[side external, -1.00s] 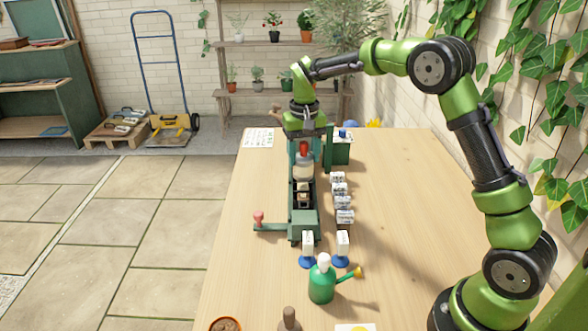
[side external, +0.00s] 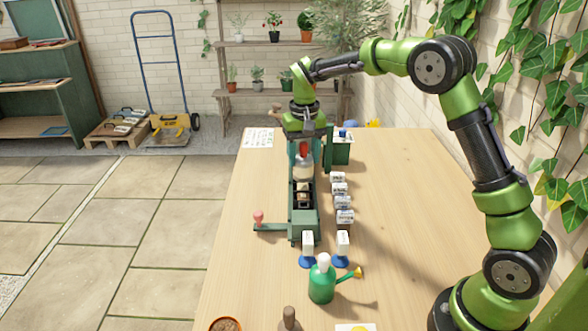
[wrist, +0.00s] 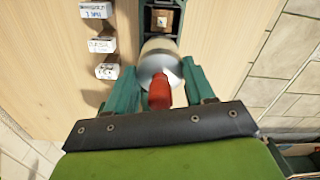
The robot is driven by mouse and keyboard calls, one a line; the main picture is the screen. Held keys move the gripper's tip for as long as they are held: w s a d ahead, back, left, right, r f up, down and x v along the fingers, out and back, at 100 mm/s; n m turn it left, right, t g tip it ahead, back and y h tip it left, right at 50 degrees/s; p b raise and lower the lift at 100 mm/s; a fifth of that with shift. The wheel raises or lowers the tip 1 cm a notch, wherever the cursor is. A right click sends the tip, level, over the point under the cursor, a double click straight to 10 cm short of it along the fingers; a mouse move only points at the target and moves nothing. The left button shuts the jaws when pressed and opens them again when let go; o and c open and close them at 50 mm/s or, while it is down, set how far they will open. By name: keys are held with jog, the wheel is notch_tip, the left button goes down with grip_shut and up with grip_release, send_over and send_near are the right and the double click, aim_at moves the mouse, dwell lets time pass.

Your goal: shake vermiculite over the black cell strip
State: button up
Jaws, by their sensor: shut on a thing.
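My gripper (side external: 304,152) is shut on a shaker jar (side external: 302,170) with a pale body and a red end. In the wrist view the jar (wrist: 158,54) lies between the green fingers (wrist: 161,88), with its red end towards me and its pale body pointing away, so it looks tilted. The jar is over the far part of a long green stand. The black cell strip (side external: 303,201) sits in this stand, with a light block showing in it. The strip's far part is hidden behind the jar. No falling grains can be made out.
Several small labelled packets (side external: 341,201) stand in a row right of the stand. Two white tags on blue bases (side external: 307,244), a green watering can (side external: 322,284) and a terracotta pot (side external: 226,325) are nearer the front. The table's right side is clear.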

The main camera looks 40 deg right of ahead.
jog(key=shift+s+a, duration=0.35)
jog(key=shift+s+a, duration=0.9)
jog(key=shift+a, duration=0.1)
